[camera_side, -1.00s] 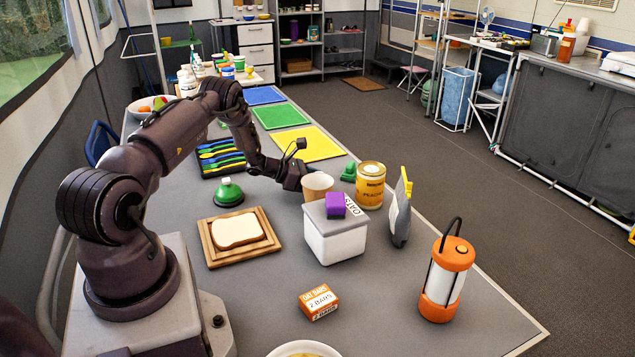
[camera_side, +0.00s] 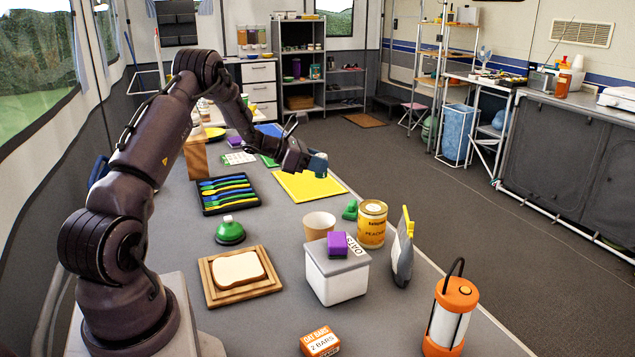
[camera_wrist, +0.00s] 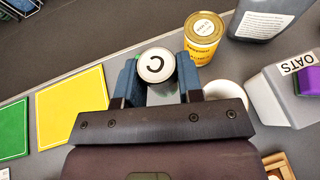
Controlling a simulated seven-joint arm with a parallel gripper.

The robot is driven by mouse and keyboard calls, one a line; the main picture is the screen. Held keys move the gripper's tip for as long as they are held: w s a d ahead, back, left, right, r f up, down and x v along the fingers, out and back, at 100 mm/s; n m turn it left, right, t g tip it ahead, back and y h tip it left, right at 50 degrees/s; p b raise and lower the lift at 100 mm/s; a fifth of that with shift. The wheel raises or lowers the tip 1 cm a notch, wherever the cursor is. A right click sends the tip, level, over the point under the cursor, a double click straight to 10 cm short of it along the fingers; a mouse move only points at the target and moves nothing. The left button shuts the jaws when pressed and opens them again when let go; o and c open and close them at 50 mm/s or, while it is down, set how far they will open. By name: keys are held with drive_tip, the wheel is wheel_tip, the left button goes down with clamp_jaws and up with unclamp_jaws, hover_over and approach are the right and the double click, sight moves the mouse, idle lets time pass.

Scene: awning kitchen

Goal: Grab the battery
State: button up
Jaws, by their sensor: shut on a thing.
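The battery (camera_wrist: 155,66) is a short cylinder seen end-on in the wrist view, with a pale round top marked with a dark C. My gripper (camera_wrist: 158,80) has one blue finger on each side of it and is shut on it. In the side view my gripper (camera_side: 318,165) is in the air over the near part of the yellow mat, beyond the paper cup. The battery is not clearly distinguishable from the fingers there.
Near my gripper are a yellow mat (camera_side: 302,187), paper cup (camera_side: 319,226), yellow can (camera_side: 372,225), green object (camera_side: 350,210) and grey bottle (camera_side: 402,258). The oats box (camera_side: 337,278) carries a purple block (camera_side: 337,243). A cutlery tray (camera_side: 205,192) lies left. An orange lantern (camera_side: 450,318) stands front right.

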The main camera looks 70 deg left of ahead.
drive_tip(key=shift+r, duration=0.7)
